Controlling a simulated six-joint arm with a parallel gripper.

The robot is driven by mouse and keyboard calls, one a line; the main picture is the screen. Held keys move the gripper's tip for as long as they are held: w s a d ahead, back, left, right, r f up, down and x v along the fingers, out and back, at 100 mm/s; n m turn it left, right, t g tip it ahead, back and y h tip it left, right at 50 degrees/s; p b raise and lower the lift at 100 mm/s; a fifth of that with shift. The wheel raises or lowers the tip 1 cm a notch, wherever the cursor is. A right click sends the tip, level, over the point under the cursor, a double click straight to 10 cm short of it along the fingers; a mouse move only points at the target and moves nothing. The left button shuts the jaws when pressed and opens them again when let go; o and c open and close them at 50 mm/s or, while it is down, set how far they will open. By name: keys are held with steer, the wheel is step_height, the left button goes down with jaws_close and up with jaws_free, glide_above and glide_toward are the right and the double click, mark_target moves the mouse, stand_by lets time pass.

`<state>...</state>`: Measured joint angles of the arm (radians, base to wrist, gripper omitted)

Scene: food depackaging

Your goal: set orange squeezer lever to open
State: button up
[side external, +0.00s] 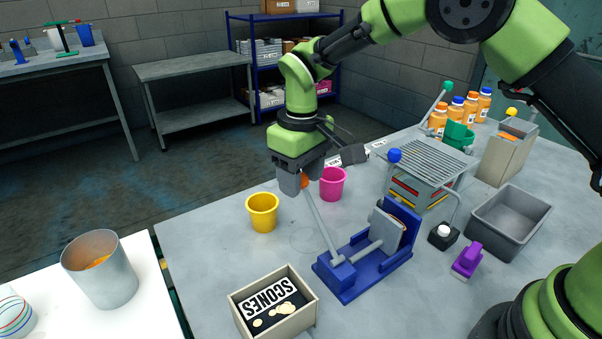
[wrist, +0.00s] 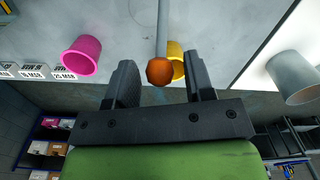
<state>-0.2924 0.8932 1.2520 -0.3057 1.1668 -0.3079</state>
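A grey lever (side external: 320,222) with an orange ball knob (side external: 305,182) rises, tilted to the left, from a blue device (side external: 345,276) on the grey table. I cannot tell for sure that this device is the squeezer. My gripper (side external: 296,184) is at the top end of the lever, around the knob. In the wrist view, the knob (wrist: 160,71) sits between the two fingers of my gripper (wrist: 160,62). A gap shows on both sides of it, so the fingers are open and not clamped on it.
A yellow cup (side external: 262,214) and a pink cup (side external: 333,184) stand behind the lever. A scones box (side external: 240,318) is at the front left. A wire-topped machine (side external: 408,190), a grey bin (side external: 548,211) and a purple item (side external: 467,263) are to the right.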

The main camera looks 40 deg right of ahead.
mark_target(309, 196)
jaws_close()
steer(key=shift+s+r+t, duration=0.7)
steer(key=shift+s, duration=0.05)
steer(key=shift+s+r+t, duration=0.35)
steer(key=shift+s+t, duration=0.1)
steer(key=shift+s, duration=0.15)
steer(key=shift+s+r+t, duration=0.35)
steer(key=shift+s+t, duration=0.1)
steer(key=shift+s, duration=0.15)
steer(key=s+r, duration=0.1)
steer(key=s, duration=0.6)
steer(key=shift+s, duration=0.4)
steer(key=shift+o, duration=1.1)
jaws_free()
steer(key=shift+r, duration=0.1)
